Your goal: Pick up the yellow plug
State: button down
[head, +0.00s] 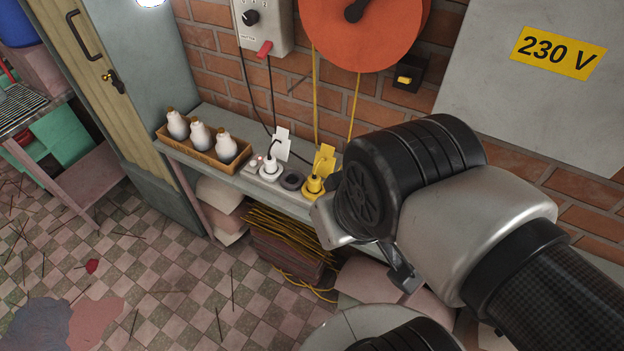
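The yellow plug (314,184) sits on the narrow grey shelf, at the right end of a row of sockets. A yellow tag (324,160) stands up just behind it, and a yellow cord runs up the wall above. My arm's black and silver wrist is close to the right of the plug. Of my gripper (403,276), only a dark part shows below the wrist, lower than the shelf top and right of the plug. The wrist hides the rest, so its opening cannot be seen. I see no contact with the plug.
A white plug (270,165) with a white tag (283,144) and an empty dark socket (291,179) are left of the yellow plug. A wooden tray (203,152) with white bottles stands further left. An orange reel (362,30) and a switch box (264,24) hang on the brick wall.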

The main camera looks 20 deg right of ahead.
aim_at(314, 186)
jog(key=i+z, duration=0.2)
jog(key=z, duration=0.15)
jog(key=i+z, duration=0.2)
jog(key=z, duration=0.15)
jog(key=i+j+z, duration=0.15)
jog(key=z, duration=0.2)
